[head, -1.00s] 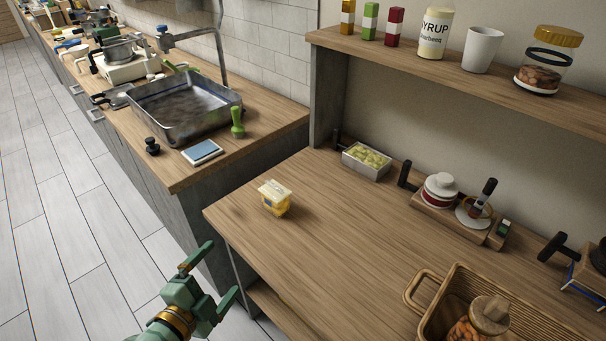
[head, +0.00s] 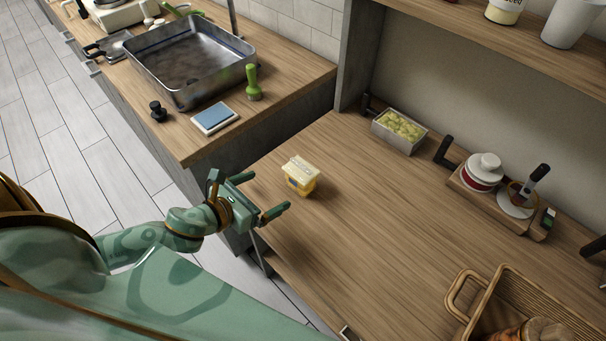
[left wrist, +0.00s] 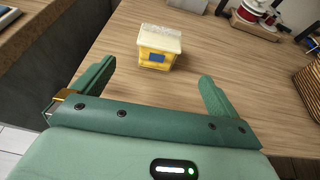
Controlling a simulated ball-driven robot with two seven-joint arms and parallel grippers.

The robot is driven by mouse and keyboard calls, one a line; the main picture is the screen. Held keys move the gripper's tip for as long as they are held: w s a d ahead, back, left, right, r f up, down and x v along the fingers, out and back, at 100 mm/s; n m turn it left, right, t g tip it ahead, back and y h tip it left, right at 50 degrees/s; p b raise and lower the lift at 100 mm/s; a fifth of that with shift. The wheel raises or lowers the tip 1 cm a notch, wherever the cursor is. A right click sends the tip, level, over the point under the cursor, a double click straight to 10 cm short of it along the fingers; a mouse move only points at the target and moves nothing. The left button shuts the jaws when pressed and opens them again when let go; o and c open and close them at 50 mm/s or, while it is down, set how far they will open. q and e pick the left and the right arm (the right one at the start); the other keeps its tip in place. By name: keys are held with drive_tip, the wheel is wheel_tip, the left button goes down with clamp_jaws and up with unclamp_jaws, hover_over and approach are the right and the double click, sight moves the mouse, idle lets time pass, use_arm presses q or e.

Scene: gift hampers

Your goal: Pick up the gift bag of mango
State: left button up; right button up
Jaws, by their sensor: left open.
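The gift bag of mango (head: 300,175) is a small yellow pack with a pale top and a blue label. It stands upright on the wooden table near its left edge. My left gripper (head: 262,197) is open and empty at the table's left edge, a short way left of the bag and apart from it. In the left wrist view the bag (left wrist: 158,48) sits ahead of and between the open fingers (left wrist: 158,82), beyond their tips. My right gripper is not in view.
A wicker basket (head: 463,290) with a jar inside stands at the front right. A box of green pieces (head: 399,131) and a wooden stand with pots (head: 497,199) line the back. A shelf (head: 480,42) overhangs the rear. The table's middle is clear.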

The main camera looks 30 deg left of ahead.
sight(293, 177)
use_arm(q)
drive_tip(key=b+x, duration=0.1)
drive_tip(key=x, duration=0.8)
drive_tip(key=shift+w+f, duration=0.1)
drive_tip(key=shift+w, duration=0.1)
drive_tip(key=shift+w+d+f, duration=0.1)
drive_tip(key=shift+w+f, duration=0.15)
drive_tip(key=shift+w, duration=0.3)
drive_tip(key=b+x, duration=0.1)
drive_tip(key=x, duration=0.4)
drive_tip(key=shift+d, duration=0.1)
drive_tip(key=shift+r, duration=0.1)
drive_tip(key=c, duration=1.2)
